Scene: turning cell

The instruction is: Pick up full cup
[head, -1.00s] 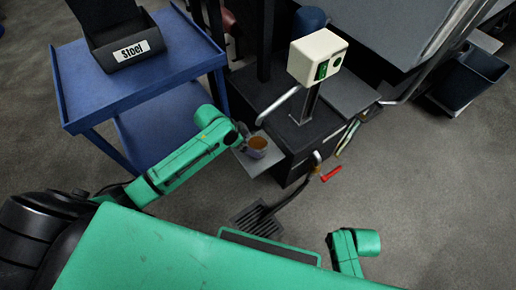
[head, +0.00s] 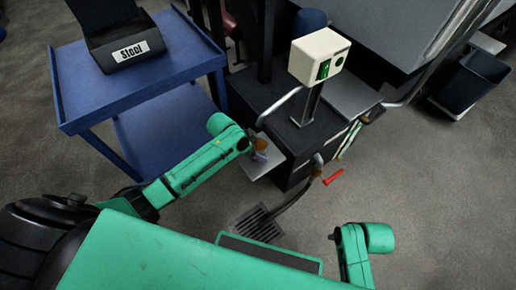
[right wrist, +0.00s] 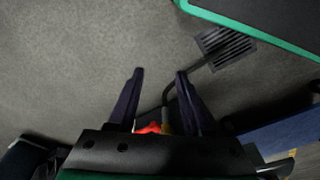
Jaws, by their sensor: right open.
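The cup (head: 261,145) with brown liquid sits at a small grey shelf (head: 264,168) on the side of the dark machine, in the head view. Its rim is partly covered and its outline is blurred. My left gripper (head: 254,143) is right at the cup, at the end of the green arm coming from the left. Its fingers are too small and hidden to tell whether they are closed on it. My right gripper (right wrist: 160,72) is open and empty in the right wrist view, above the floor.
A blue cart (head: 145,85) with a black bin labelled "Steel" (head: 132,50) stands left of the shelf. A white control box (head: 319,55) rises above the machine. A red handle (head: 333,177) juts out to the right. A floor grate (head: 257,224) lies in front.

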